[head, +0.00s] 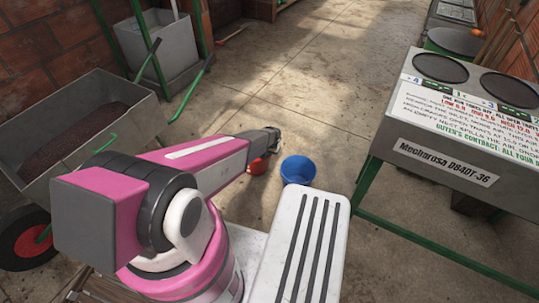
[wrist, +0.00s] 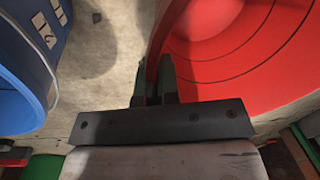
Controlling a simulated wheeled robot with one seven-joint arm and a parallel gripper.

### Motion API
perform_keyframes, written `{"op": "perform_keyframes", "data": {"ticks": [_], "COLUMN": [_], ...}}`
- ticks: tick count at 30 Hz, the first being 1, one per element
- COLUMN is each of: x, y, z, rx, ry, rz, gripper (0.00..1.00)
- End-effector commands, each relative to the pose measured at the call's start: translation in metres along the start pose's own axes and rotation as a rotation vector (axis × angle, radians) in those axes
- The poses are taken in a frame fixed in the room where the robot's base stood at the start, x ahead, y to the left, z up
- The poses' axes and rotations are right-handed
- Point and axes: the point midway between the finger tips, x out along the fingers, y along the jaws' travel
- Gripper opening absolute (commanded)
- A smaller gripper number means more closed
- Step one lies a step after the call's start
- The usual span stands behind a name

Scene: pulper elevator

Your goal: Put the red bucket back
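The red bucket (wrist: 225,50) fills the right side of the wrist view, its open top and ringed inside facing the camera. In the head view only part of the red bucket (head: 257,166) shows, under the far end of my arm. My gripper (wrist: 158,78) is at the bucket's near left wall, one dark finger on each side of it, and looks shut on that wall. In the head view my gripper (head: 268,139) is partly hidden by its own wrist. Whether the bucket touches the floor is unclear.
A blue bucket (head: 298,170) stands close to the right of the red one; the blue bucket (wrist: 22,75) is also at the wrist view's left edge. A labelled machine table (head: 455,140) on green legs is at right. A wheelbarrow of dark material (head: 120,125) is at left. The floor beyond is open.

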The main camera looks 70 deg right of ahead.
Motion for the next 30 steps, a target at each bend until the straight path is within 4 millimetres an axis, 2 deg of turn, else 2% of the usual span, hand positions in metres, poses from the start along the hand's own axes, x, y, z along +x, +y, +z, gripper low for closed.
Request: {"op": "perform_keyframes", "data": {"ticks": [1, 3, 14, 20, 30], "x": [0.001, 0.001, -0.004, -0.033, -0.098], "y": [0.000, 0.000, 0.000, 0.000, -0.001], "z": [0.000, 0.000, 0.000, 0.002, 0.002], "rx": [0.000, 0.000, 0.000, 0.000, 0.000], "ry": [0.000, 0.000, 0.000, 0.002, 0.002], "rz": [0.000, 0.000, 0.000, 0.000, 0.001], "gripper": [0.09, 0.28, 0.28, 0.28, 0.28]}}
